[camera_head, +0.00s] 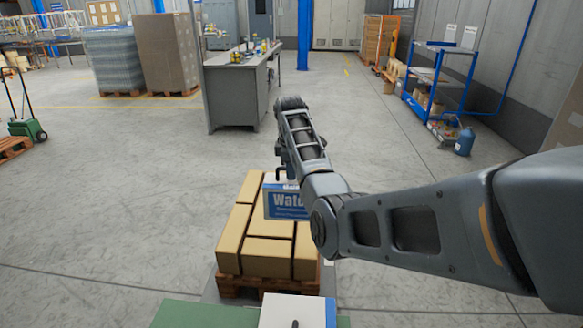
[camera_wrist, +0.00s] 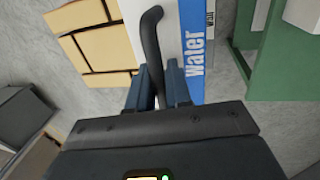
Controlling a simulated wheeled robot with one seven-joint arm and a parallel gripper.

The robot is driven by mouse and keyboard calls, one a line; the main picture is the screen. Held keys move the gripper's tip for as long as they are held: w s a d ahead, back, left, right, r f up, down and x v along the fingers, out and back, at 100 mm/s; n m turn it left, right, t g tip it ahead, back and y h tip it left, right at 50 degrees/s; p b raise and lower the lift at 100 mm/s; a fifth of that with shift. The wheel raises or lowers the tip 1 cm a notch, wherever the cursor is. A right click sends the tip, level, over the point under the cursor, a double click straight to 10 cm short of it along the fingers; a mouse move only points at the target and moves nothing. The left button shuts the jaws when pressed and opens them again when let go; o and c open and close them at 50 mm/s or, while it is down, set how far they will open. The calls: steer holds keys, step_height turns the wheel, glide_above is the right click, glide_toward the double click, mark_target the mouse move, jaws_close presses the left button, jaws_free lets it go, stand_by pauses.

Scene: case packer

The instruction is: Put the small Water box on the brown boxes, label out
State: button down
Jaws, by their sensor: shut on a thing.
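The small Water box (camera_head: 286,204) is white and blue, with its blue "Water" label facing my head camera. In the wrist view the box (camera_wrist: 192,85) shows its white top and blue lettered side. My gripper (camera_wrist: 160,75) is shut on the box's dark curved handle (camera_wrist: 151,32). In the head view my gripper (camera_head: 287,175) is above the box and partly hidden by my arm. The brown boxes (camera_head: 235,233) form a block on a wooden pallet (camera_head: 240,287). The Water box is over their right part; I cannot tell whether it touches them. The brown boxes also show in the wrist view (camera_wrist: 95,45).
Another white and blue box (camera_head: 290,312) with a dark handle is at the bottom, by a green surface (camera_head: 190,315). A grey workbench (camera_head: 235,95) stands behind the pallet. A blue rack (camera_head: 440,85) is at the right. The floor left of the pallet is clear.

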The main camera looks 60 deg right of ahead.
mark_target(291, 198)
steer(key=shift+f+b, duration=4.35)
steer(key=shift+f, duration=4.45)
steer(key=c, duration=1)
jaws_free()
steer(key=shift+o, duration=0.2)
steer(key=shift+f, duration=0.1)
steer(key=shift+s+a+r, duration=0.1)
steer(key=shift+a+r, duration=0.1)
steer(key=shift+r, duration=1.1)
steer(key=shift+s+a+r, duration=0.1)
steer(key=shift+a+r, duration=0.15)
steer(key=shift+r, duration=1.05)
steer(key=shift+s+a+r, duration=0.1)
steer(key=shift+a+r, duration=0.1)
steer(key=shift+r, duration=1.1)
